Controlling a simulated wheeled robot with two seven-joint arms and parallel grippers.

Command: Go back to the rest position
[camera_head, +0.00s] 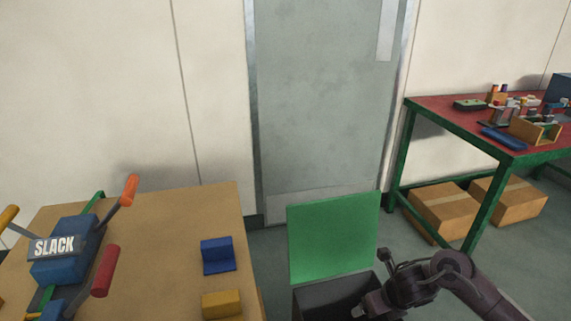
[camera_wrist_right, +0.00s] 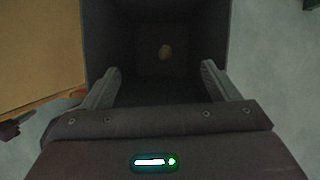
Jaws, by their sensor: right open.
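My right gripper (camera_wrist_right: 160,88) is open, with its two fingers spread apart and nothing between them. In the head view my right arm comes in from the lower right, and its gripper (camera_head: 368,306) is over the dark bin (camera_head: 325,295). The bin has a green panel (camera_head: 333,236) standing upright at its back. My left gripper is not in the head view.
A wooden table (camera_head: 165,225) at the left holds a blue device marked SLACK (camera_head: 62,248), a blue block (camera_head: 217,256) and a yellow block (camera_head: 221,304). A red-topped table (camera_head: 455,122) with small parts stands at the right, cardboard boxes (camera_head: 445,210) beneath it. A grey door (camera_head: 320,100) is behind.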

